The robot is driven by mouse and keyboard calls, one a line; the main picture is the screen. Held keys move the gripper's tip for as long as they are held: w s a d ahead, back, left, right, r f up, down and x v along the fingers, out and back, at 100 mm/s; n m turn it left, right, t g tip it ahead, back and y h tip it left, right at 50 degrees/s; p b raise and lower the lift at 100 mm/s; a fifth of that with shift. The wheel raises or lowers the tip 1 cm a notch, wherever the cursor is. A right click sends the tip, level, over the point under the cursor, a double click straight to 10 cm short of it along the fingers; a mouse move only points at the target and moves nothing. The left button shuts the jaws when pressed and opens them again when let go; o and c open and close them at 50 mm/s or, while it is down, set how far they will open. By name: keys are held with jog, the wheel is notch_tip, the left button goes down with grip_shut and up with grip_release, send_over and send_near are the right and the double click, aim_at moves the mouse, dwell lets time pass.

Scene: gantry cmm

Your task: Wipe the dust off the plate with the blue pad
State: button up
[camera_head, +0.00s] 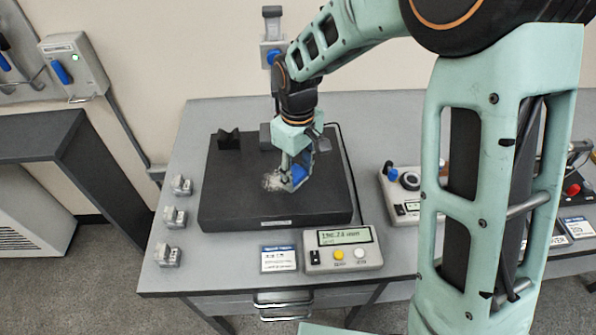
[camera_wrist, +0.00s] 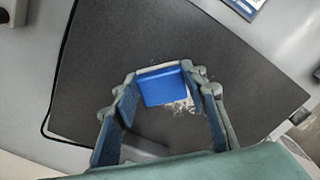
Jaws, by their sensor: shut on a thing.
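The plate (camera_head: 237,203) is a thick dark slab on the grey table. A patch of pale dust (camera_head: 271,182) lies near its middle; it also shows beside the pad in the wrist view (camera_wrist: 182,105). My gripper (camera_head: 291,178) is low over the plate, shut on the blue pad (camera_head: 299,174). In the wrist view the blue pad (camera_wrist: 162,86) sits between the two fingertips, close to the plate and beside the dust. Whether the pad touches the plate cannot be told. Part of the dust is hidden behind the gripper and pad.
A black V-shaped block (camera_head: 229,140) stands at the plate's back left. A display box (camera_head: 342,248) and a small sign (camera_head: 278,259) are in front of the plate. Several small metal clamps (camera_head: 174,217) line the table's left side. A joystick box (camera_head: 405,192) stands to the right.

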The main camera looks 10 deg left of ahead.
jog(key=shift+w+d, duration=0.2)
jog(key=shift+d, duration=0.9)
jog(key=shift+d+r+p, duration=0.1)
jog(key=shift+r+p, duration=2.25)
jog(key=shift+r, duration=0.65)
notch_tip(320, 180, up, 3)
jog(key=shift+p, duration=1.1)
